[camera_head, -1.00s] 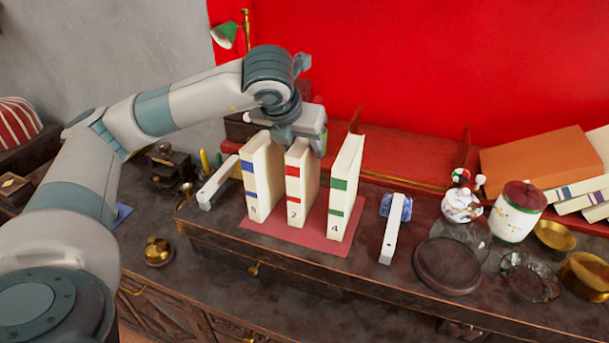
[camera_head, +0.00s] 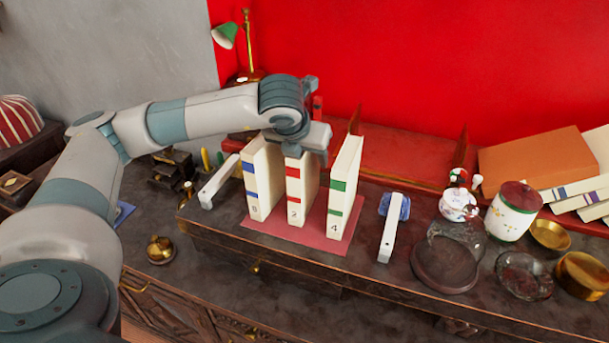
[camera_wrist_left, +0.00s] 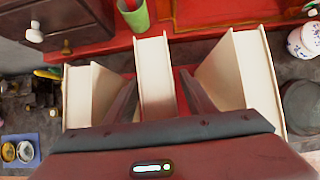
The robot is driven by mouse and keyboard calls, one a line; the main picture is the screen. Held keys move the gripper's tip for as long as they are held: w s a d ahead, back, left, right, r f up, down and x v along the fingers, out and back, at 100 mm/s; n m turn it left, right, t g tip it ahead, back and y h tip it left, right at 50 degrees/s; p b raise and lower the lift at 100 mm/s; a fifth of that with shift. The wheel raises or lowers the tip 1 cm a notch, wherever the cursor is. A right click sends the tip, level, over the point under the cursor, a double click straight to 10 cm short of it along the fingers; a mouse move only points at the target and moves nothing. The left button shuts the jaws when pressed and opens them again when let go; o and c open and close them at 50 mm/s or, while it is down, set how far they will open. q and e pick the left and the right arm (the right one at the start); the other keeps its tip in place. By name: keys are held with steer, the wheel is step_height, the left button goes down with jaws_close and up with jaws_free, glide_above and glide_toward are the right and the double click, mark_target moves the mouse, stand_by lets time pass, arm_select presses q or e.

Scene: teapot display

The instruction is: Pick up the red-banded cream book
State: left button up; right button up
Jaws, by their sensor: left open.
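The red-banded cream book (camera_head: 297,192) stands upright in the middle of a row of three on a red mat (camera_head: 283,231). The blue-banded book (camera_head: 257,178) stands to its left and the green-banded book (camera_head: 343,188) to its right. My left gripper (camera_head: 304,158) is open at the top of the red-banded book. In the left wrist view, the top of the red-banded book (camera_wrist_left: 155,72) lies between the two fingers (camera_wrist_left: 160,97). Contact cannot be told. The gripper hides the book's upper back part in the head view. My right gripper is not in view.
White bars (camera_head: 218,183) and (camera_head: 389,238) lie on either side of the mat. A glass dome base (camera_head: 444,265), a lidded jar (camera_head: 510,213) and brass bowls (camera_head: 583,275) crowd the right. Neighbouring books leave narrow gaps beside the fingers.

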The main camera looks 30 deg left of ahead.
arm_select(q)
jaws_close()
steer(key=shift+r, duration=0.1)
